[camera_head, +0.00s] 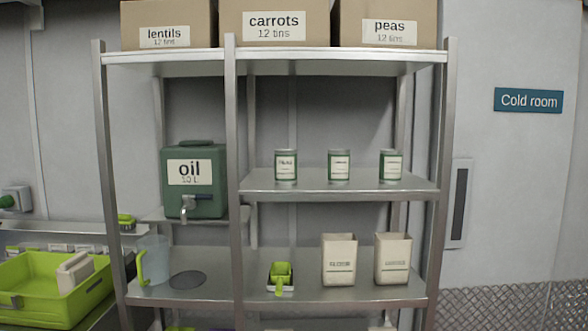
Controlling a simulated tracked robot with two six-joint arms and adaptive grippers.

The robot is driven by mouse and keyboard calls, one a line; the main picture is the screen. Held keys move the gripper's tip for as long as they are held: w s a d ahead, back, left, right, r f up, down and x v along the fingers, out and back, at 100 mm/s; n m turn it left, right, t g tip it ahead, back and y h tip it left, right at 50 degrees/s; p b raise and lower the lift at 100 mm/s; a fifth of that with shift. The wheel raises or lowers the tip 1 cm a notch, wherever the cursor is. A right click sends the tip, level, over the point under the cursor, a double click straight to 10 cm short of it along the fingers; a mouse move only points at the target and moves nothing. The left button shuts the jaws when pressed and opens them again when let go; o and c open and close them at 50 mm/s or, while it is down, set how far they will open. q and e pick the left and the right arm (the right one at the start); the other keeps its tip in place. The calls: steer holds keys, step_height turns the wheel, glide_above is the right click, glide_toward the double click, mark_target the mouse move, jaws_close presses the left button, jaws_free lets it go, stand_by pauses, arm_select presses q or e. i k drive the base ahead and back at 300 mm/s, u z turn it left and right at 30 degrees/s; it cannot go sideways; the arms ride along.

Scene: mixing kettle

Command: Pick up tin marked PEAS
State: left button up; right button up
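Several small items stand on a metal shelf unit; among them are three green tins with white labels, upright and apart in a row on the middle shelf (340,189). The left tin (286,175) has a blurred label that looks like PEAS. The labels on the middle tin (339,174) and the right tin (391,173) are too small to read. Neither of my grippers is in view.
Cartons (390,10) marked lentils, carrots and peas sit on top. A green oil container (193,188) stands left of a post (233,150). Below are a jug (154,262), a green scoop (281,275) and two cream containers (339,262). A green tray (85,305) is at lower left.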

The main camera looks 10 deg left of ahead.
mark_target(285, 160)
steer(key=z, duration=0.1)
steer(key=i, duration=1)
steer(key=u, duration=0.1)
